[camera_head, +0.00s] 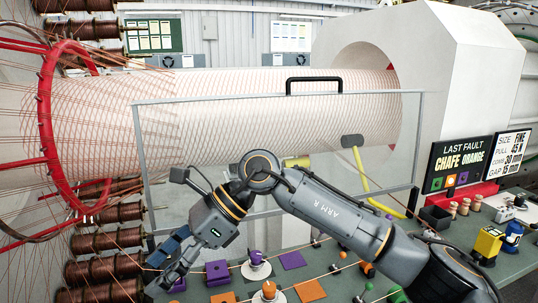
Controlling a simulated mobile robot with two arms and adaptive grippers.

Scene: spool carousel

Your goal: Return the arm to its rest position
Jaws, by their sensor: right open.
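My right arm, marked "ARM R", comes in from the lower right, bends at an elbow near the middle and reaches down to the left. My right gripper (168,274) is at the lower left, low over the front left part of the green bench (205,296). It is open, and I see nothing held between its fingers. A purple block (217,273) stands just right of it. My left gripper is not in view.
Spools (110,239) and a red ring (47,120) crowd the left edge. A clear guard with a black handle (313,79) stands behind my arm. Coloured pegs, purple and orange squares (292,260) and thin cords cover the bench. A fault sign (463,160) stands at right.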

